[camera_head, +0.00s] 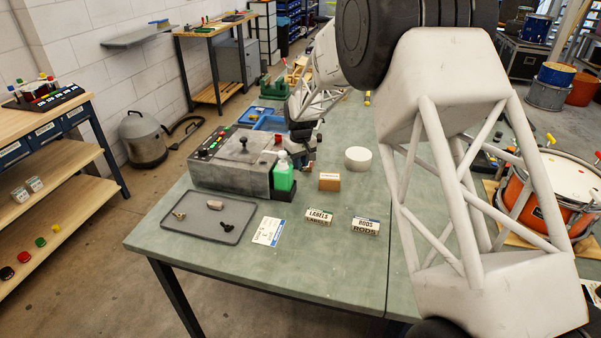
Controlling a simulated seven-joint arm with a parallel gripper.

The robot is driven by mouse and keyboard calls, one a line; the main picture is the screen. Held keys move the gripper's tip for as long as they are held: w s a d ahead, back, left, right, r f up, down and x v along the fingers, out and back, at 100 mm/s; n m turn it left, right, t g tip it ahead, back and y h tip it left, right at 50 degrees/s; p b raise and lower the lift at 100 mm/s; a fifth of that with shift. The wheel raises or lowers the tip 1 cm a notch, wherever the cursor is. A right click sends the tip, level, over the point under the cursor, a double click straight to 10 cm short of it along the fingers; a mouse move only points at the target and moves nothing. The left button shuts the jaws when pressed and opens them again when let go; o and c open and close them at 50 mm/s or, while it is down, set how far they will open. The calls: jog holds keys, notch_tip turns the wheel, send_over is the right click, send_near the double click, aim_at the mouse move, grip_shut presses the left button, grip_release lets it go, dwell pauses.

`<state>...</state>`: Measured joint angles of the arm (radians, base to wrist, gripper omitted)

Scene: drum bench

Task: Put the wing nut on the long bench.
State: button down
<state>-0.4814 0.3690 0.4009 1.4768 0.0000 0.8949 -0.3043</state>
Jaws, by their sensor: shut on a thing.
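A small brass-coloured piece (180,214), which may be a wing nut, lies on the left of a dark grey tray (200,231) on the bench. A black knobbed piece (226,228) and a pale brownish block (215,204) lie on the same tray. I cannot tell for certain which piece is the wing nut.
The control box (230,172) and a green bottle (283,173) stand near my gripper. A brown box (329,181), a white disc (358,158), LABELS (319,217) and RODS (365,226) boxes and a card (269,231) occupy the bench. Its front strip is clear.

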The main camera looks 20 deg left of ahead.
aim_at(301, 179)
jog(key=shift+f, duration=2.15)
jog(key=shift+f, duration=0.15)
jog(key=c, duration=1)
grip_release()
notch_tip(301, 179, up, 12)
jog(key=shift+r, duration=0.15)
